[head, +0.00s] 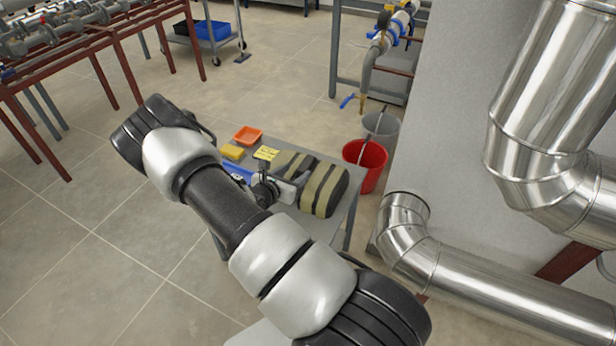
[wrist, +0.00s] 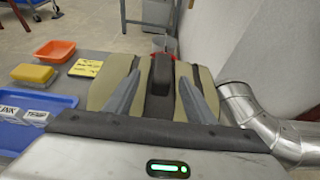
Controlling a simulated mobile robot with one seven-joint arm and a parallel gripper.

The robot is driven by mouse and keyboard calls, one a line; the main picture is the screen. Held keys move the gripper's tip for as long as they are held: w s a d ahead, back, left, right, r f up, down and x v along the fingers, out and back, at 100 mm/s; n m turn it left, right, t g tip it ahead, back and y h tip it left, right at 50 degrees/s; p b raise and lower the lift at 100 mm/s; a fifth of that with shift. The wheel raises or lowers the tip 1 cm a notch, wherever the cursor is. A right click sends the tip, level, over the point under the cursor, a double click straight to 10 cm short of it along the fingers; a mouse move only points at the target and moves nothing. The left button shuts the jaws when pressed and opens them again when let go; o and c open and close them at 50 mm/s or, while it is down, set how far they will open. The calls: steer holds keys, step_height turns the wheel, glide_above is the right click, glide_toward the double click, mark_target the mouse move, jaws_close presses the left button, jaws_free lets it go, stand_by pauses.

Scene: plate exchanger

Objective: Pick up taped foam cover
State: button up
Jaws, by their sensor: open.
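The taped foam cover (head: 323,190) lies on the small grey table, dark grey with beige tape bands. In the wrist view the cover (wrist: 205,82) fills the middle, with a beige band on each side and a dark raised part between them. My gripper (wrist: 160,92) is open, its two grey fingers pointing at the cover, one on each side of the dark part. I cannot tell whether they touch it. In the head view my gripper (head: 275,188) is at the left side of the cover, partly hidden by my arm.
The table (wrist: 98,62) also bears an orange tray (wrist: 54,50), a yellow sponge (wrist: 32,74), a yellow note (wrist: 86,68) and a blue bin (wrist: 62,101) with labelled items. A red bucket (head: 366,165), a grey bucket (head: 381,128) and silver pipes (head: 480,272) stand right of it.

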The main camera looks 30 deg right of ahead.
mark_target(301, 169)
steer(key=x, duration=0.4)
steer(key=shift+d+f+b, duration=0.2)
steer(key=shift+d+b, duration=0.1)
steer(key=shift+b, duration=0.05)
steer(key=shift+c, duration=0.3)
jaws_close()
